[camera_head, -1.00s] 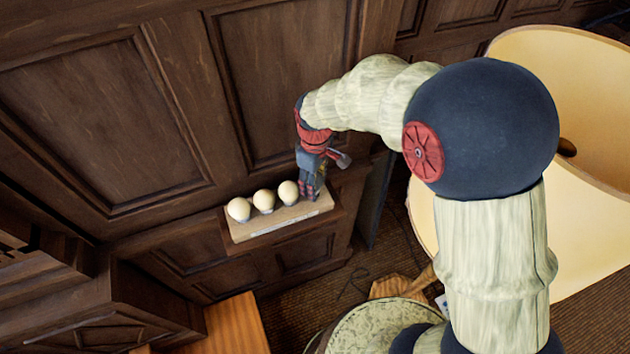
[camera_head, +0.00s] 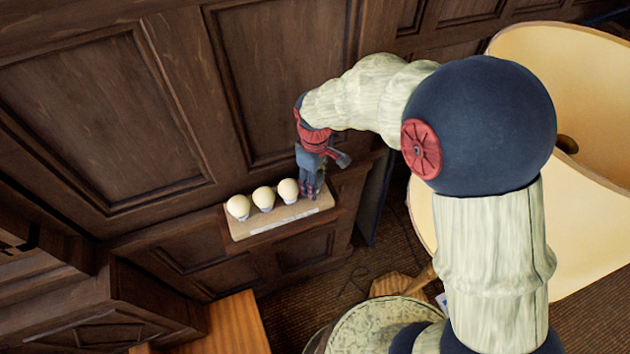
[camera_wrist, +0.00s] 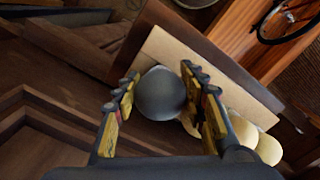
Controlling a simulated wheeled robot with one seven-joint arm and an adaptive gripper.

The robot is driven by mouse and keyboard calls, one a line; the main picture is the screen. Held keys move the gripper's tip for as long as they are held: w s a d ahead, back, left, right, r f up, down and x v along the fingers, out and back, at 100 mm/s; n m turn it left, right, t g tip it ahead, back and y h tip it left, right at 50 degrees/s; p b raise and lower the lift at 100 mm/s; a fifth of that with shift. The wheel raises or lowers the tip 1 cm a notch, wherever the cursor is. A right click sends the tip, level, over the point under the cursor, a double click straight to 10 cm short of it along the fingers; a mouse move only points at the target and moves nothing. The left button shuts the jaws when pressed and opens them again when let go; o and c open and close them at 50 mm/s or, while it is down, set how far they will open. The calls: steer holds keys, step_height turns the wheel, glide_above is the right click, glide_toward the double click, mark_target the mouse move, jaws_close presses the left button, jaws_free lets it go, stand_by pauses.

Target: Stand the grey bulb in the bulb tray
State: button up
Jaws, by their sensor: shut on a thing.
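The grey bulb (camera_wrist: 160,93) shows in the wrist view between the two fingers of my gripper (camera_wrist: 160,90), which is shut on it. The bulb is over the end of the pale bulb tray (camera_wrist: 175,47). Whether its base touches the tray is hidden. In the head view my gripper (camera_head: 311,190) points down at the right end of the bulb tray (camera_head: 240,232). The grey bulb cannot be made out there behind the fingers.
A row of cream bulbs (camera_head: 263,199) stands upright in the tray, left of my gripper. The tray sits on a narrow wooden ledge against the dark panelled wall (camera_head: 110,110). A large cream lampshade-like shape (camera_head: 590,120) is at the right.

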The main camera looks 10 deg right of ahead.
steer(key=shift+f, duration=0.3)
steer(key=o, duration=0.9)
steer(key=shift+o, duration=0.5)
step_height(320, 180, up, 12)
steer(key=shift+r, duration=0.1)
